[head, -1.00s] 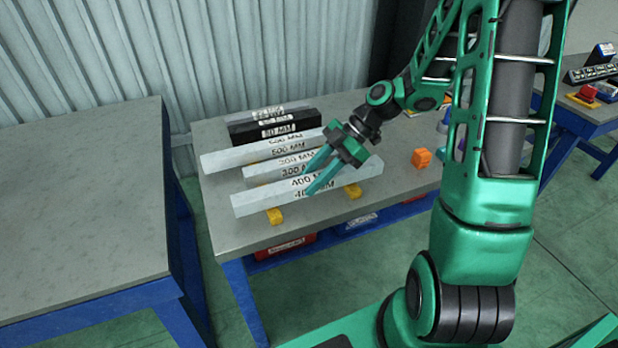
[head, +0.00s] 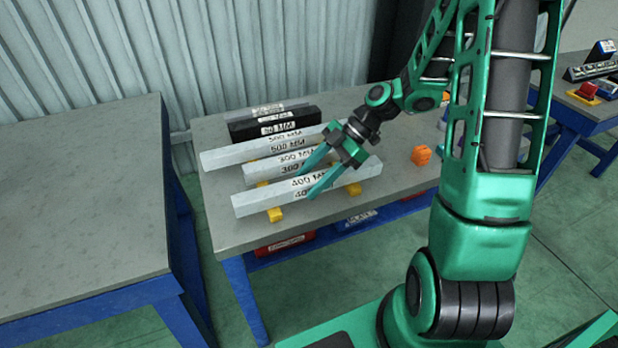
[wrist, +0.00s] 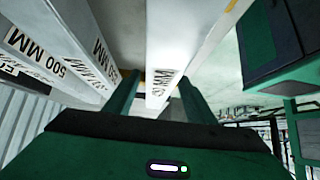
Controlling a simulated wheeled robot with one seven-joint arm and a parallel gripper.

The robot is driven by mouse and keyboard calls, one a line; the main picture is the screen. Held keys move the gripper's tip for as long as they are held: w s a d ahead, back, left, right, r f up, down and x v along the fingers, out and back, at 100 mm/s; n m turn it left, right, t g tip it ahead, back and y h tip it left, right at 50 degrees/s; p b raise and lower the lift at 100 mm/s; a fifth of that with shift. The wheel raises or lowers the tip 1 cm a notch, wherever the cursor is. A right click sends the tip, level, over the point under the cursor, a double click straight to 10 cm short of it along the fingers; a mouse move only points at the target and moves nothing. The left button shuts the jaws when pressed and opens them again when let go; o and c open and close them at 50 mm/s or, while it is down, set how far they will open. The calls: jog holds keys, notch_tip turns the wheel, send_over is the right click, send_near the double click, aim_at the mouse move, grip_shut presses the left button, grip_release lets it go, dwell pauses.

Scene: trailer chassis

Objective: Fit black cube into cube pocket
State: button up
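I cannot make out a black cube or a cube pocket in either view. My gripper (head: 303,184) is open over the bar bench, its two fingers spread and pointing down-left. In the wrist view this bar (wrist: 165,50) runs between the fingers. I cannot tell whether they touch it. The bar rests on small yellow supports (head: 275,215).
Behind lie pale 300 MM (head: 257,172) and 500 MM bars (head: 225,157) and a black bar (head: 245,130). An orange block (head: 421,156) sits to the right. An empty bench (head: 80,190) stands left. Another bench (head: 590,107) with small items is at far right.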

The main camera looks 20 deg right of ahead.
jog(key=shift+r, duration=0.2)
jog(key=v, duration=1.2)
jog(key=shift+r, duration=0.4)
jog(key=shift+s+m+h, duration=0.4)
jog(key=shift+m, duration=0.4)
jog(key=s+d+m+h, duration=0.4)
jog(key=s+m, duration=0.7)
jog(key=s+d+r+m+h, duration=0.1)
jog(key=s+d+m+h, duration=0.3)
jog(key=s+m, duration=0.7)
jog(key=shift+s+d+m, duration=0.3)
jog(key=shift+m, duration=0.1)
jog(key=shift+w, duration=0.15)
